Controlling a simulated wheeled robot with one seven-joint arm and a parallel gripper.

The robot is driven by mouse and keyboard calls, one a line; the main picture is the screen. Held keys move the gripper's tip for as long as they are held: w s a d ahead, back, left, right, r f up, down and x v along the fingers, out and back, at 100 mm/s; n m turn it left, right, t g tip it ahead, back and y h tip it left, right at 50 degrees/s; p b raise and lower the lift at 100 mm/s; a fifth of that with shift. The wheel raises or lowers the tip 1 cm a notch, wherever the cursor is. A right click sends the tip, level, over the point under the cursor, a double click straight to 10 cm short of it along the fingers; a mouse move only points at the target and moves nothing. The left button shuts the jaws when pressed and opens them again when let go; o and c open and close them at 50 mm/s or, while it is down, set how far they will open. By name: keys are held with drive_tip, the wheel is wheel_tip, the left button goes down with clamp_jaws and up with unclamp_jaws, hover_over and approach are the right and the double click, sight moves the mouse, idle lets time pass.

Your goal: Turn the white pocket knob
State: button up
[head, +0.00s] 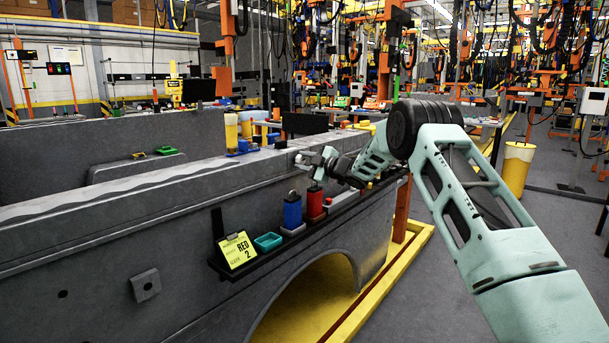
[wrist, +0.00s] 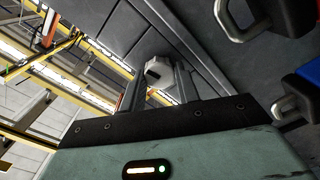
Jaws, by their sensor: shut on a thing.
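The white pocket knob (wrist: 160,72) shows in the wrist view between the two fingers of my gripper (wrist: 160,84), near the grey panel. My gripper is shut on the knob, with a finger on each side of it. In the head view my gripper (head: 316,161) is at the upper side of the grey truck bed (head: 165,215), above the black ledge. The knob is too small there, and too close to the fingers, to make out clearly.
A metal loop (wrist: 243,22) and a blue part (wrist: 309,70) are close at right in the wrist view.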

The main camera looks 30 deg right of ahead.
drive_tip(key=n+b, duration=0.2)
drive_tip(key=b, duration=0.1)
drive_tip(key=n+b, duration=0.2)
drive_tip(key=shift+f+n+b, duration=0.3)
drive_tip(key=shift+f+b, duration=0.1)
drive_tip(key=n+b, duration=0.3)
drive_tip(key=b, duration=0.1)
drive_tip(key=shift+n, duration=0.4)
drive_tip(key=n+b, duration=0.3)
drive_tip(key=b, duration=0.1)
drive_tip(key=shift+n+b, duration=0.35)
drive_tip(key=shift+n, duration=0.05)
drive_tip(key=shift+r+n+b, duration=0.1)
drive_tip(key=shift+n+b, duration=0.6)
drive_tip(key=shift+n, duration=0.1)
drive_tip(key=o, duration=1)
drive_tip(key=shift+r, duration=0.1)
drive_tip(key=shift+c, duration=0.2)
drive_tip(key=v, duration=1.7)
drive_tip(key=shift+s, duration=0.25)
